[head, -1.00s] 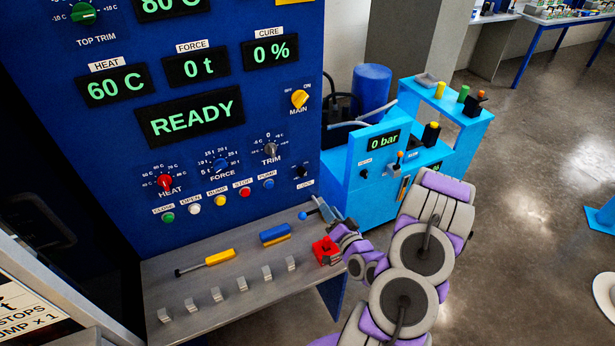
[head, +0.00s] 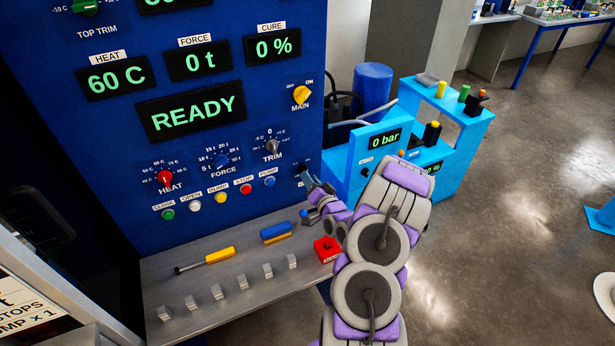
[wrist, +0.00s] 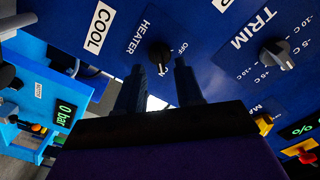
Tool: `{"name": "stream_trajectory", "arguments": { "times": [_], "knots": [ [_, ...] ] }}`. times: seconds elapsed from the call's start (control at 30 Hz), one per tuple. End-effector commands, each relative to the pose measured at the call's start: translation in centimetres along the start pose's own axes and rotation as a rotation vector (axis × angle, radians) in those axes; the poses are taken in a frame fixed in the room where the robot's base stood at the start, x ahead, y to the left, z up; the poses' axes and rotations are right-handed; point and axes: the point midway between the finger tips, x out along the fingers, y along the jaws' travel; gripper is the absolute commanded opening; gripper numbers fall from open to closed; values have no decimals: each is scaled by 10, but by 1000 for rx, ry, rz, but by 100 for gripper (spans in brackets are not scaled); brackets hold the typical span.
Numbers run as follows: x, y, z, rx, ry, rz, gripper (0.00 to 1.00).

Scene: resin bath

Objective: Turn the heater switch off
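The heater switch (wrist: 159,51) is a black knob on the blue press panel in the wrist view. The word HEATER is printed to its left and OFF to its right; its pointer seems to face down in the picture. My gripper (wrist: 158,68) is open, its two dark fingers apart on either side below the knob, with nothing between them that I can tell is held. Whether the fingers touch the knob is unclear. In the head view my gripper (head: 305,177) is at the panel's lower right and hides most of the switch.
The trim knob (wrist: 275,54) is right of the switch in the wrist view. A yellow main switch (head: 301,95) is above. A grey shelf (head: 225,285) with several tools juts out below. A light-blue pump unit (head: 355,190) stands close on the right.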

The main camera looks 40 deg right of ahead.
Motion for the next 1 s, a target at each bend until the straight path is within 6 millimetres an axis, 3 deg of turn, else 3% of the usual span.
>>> {"name": "stream_trajectory", "arguments": {
  "times": [0.23, 0.6, 1.0],
  "knots": [
    [24, 2, 0, 0, -2, 0, 36],
    [28, 1, 0, 2, -1, 1, 36],
    [28, 1, 0, 1, -2, 2, 0]
  ]
}}
